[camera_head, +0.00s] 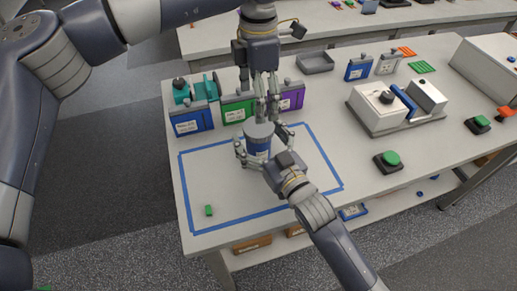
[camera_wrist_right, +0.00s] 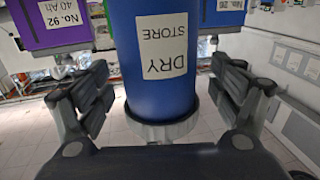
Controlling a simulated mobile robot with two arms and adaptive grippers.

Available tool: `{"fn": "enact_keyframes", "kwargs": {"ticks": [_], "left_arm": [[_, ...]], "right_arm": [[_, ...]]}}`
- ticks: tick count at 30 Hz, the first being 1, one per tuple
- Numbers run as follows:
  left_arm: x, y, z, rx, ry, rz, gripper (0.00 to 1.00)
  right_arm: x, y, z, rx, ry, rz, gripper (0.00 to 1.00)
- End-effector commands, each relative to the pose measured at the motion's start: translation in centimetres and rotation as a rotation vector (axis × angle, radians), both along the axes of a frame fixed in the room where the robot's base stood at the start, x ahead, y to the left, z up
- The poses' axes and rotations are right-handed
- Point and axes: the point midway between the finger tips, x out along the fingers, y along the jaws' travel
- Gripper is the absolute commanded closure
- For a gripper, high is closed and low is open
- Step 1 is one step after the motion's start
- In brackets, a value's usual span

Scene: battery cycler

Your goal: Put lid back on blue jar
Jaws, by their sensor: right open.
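The blue jar (camera_head: 258,147) stands upright inside the blue taped outline on the table. A grey disc, apparently the lid (camera_head: 257,131), shows at its top; I cannot tell whether it is seated. My left gripper (camera_head: 266,117) points down at the disc, its fingers close together; whether they grip it is unclear. My right gripper (camera_head: 262,146) is open, with a finger on either side of the jar. In the right wrist view the jar (camera_wrist_right: 153,70) shows its DRY STORE label between the open fingers (camera_wrist_right: 160,105), with gaps at both sides. A pale ring circles its lower end in that picture.
Blue, green and purple cases (camera_head: 193,121) stand behind the jar. A small green block (camera_head: 208,210) lies at the front left of the outline. A white device (camera_head: 380,105) and a green button (camera_head: 387,161) are at the right. The front of the outline is mostly clear.

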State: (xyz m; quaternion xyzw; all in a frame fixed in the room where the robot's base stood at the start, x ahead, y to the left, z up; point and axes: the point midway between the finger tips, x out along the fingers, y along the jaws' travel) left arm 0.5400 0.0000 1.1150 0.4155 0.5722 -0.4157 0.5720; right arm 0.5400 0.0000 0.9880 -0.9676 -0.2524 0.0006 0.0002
Motion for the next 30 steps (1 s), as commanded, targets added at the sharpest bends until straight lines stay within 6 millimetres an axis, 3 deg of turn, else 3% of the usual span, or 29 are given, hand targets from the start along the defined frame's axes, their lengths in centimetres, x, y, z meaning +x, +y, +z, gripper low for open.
{"fn": "enact_keyframes", "kwargs": {"ticks": [6,7,15,16,18,23,30], "left_arm": [[-0.01,-0.01,0.0,0.0,0.0,0.0,0.19],[-0.01,-0.01,0.0,0.0,0.0,0.0,0.19],[0.0,0.0,0.0,0.0,0.0,0.0,0.19],[0.0,0.0,0.0,0.0,0.0,0.0,0.19],[0.0,-0.01,0.0,0.0,0.0,0.001,0.19],[-0.01,-0.01,0.0,0.0,0.0,0.065,0.19],[0.0,-0.04,0.03,-0.001,0.0,0.423,0.19]], "right_arm": [[0.01,0.02,0.01,0.0,0.0,0.0,0.14],[0.01,0.0,0.01,0.0,0.0,0.0,0.18],[0.0,-0.01,0.01,0.0,0.0,0.0,0.8],[0.0,-0.01,0.01,-0.001,0.0,0.0,0.82],[0.0,-0.01,0.01,-0.001,0.0,0.0,1.0],[0.0,-0.01,0.0,-0.001,0.0,0.0,1.0],[0.0,-0.01,0.0,-0.001,0.0,0.0,1.0]]}}
